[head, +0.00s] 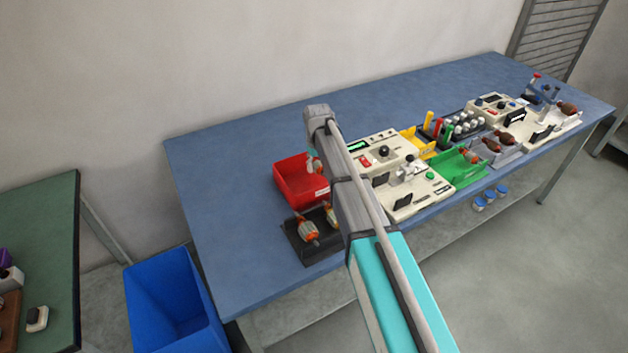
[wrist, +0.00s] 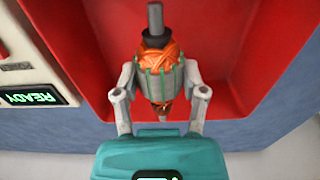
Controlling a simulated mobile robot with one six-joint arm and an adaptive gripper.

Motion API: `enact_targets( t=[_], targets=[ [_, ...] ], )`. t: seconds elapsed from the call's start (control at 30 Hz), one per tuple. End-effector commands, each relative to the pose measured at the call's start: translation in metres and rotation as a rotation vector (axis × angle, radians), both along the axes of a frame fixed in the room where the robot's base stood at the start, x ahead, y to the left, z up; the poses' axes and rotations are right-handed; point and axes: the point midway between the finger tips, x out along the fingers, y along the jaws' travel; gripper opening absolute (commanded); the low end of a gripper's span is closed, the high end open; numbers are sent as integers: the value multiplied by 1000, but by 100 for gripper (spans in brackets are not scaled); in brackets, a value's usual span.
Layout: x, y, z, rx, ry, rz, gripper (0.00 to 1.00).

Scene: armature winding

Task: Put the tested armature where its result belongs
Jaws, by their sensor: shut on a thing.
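My gripper (wrist: 160,88) is shut on an armature (wrist: 158,72) with orange windings, a green-grey core and a dark shaft collar. In the wrist view the armature is over the red bin (wrist: 240,75), its shaft pointing to the top of the picture. In the head view the held armature (head: 312,162) shows in part beside my arm, at the red bin (head: 290,196). I cannot tell whether it touches the bin. The tester (head: 385,141) with a green display stands right of the bin; in the wrist view the display (wrist: 38,97) reads READY.
A dark tray (head: 318,257) with armatures is in front of the red bin. A green bin (head: 462,180) holding an armature, a yellow bin (head: 424,150) and other fixtures stand to the right. The blue table (head: 235,180) is clear at the left. A blue bin (head: 175,300) stands on the floor.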

Motion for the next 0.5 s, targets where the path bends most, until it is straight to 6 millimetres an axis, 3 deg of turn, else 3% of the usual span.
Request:
enact_targets(
  t=[0.17,0.2,0.4,0.5],
  targets=[
    [0,0,0,0,0,0,0],
    [0,0,0,0,0,0,61],
    [0,0,0,0,0,1,95],
    [0,1,0,0,0,1,95]
  ],
)
